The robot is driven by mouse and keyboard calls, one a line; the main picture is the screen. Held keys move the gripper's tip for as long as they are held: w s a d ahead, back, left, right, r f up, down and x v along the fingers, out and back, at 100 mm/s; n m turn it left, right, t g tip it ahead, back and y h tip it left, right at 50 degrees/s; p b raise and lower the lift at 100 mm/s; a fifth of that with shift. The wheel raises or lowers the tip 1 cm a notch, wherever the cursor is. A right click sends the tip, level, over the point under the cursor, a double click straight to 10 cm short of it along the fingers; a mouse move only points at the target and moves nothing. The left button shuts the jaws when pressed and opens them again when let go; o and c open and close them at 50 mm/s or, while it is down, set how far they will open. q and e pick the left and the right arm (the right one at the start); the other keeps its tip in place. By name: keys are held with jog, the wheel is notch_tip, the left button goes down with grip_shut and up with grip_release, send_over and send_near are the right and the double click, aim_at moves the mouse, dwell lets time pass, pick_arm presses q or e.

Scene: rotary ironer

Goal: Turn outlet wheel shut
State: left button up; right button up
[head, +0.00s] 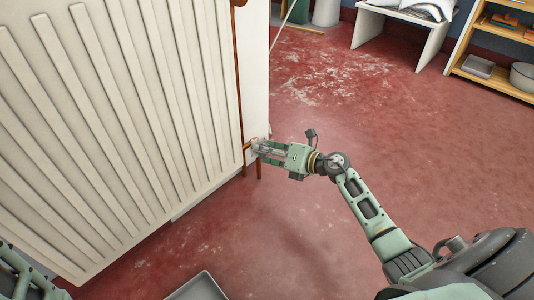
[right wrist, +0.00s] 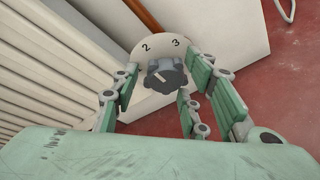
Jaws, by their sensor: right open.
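The outlet wheel (right wrist: 166,77) is a small dark grey knob with a pale mark on its face, in the right wrist view. A white round plate (right wrist: 147,43) behind it carries the numbers 2 and 3. My right gripper (right wrist: 168,88) is open, with its fingers on both sides of the wheel; I cannot tell if they touch it. In the head view my right gripper (head: 262,148) reaches to the radiator's right edge and hides most of the wheel. My left gripper is not clearly in view; only parts of my left side show at the lower left corner.
A large white ribbed radiator (head: 120,110) fills the left. A copper pipe (head: 236,80) runs down its right edge. A grey tray (head: 198,288) lies on the floor at the bottom. A white bench (head: 428,40) and wooden shelf (head: 500,75) stand far off. The red floor between is clear.

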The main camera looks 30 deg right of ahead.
jog(key=shift+a, duration=0.1)
jog(key=c, duration=1)
jog(key=shift+r, duration=0.1)
